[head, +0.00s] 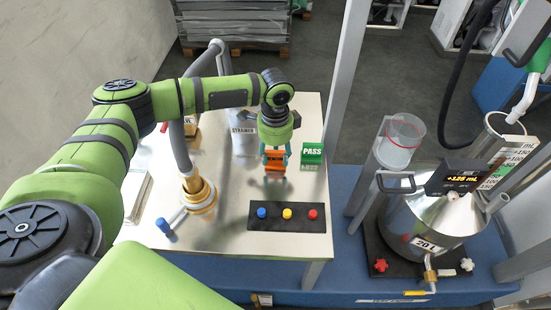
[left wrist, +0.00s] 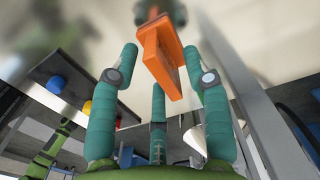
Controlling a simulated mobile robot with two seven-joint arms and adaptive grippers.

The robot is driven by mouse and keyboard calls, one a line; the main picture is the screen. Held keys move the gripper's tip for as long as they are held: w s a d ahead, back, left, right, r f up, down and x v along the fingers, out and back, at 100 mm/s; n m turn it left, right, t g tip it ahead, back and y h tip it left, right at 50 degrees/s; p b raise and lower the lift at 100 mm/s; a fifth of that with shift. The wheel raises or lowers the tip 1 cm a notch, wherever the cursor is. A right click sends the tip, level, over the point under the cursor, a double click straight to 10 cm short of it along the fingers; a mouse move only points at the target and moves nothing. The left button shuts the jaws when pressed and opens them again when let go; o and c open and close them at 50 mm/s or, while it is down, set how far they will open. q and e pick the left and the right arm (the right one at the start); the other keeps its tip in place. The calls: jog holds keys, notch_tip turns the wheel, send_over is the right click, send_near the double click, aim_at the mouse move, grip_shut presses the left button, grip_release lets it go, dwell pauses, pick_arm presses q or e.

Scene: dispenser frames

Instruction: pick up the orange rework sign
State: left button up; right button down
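The orange rework sign (head: 274,158) stands on the light metal table, left of the green PASS sign (head: 312,152). My left gripper (head: 275,152) points down over it, with teal fingers on either side of the orange sign. In the left wrist view, the orange sign (left wrist: 163,62) lies between the spread fingertips of the left gripper (left wrist: 162,60). The fingers look open; whether the right-hand finger touches the sign's edge, I cannot tell. My right gripper is in neither view.
A black button panel (head: 270,217) with blue, yellow and red buttons lies in front of the sign. A brass-based post (head: 198,193) with a blue-tipped handle stands to the left. The strainer container (head: 243,130) is behind left, and a metal post (head: 342,100) is right.

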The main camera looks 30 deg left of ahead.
pick_arm(q)
grip_shut()
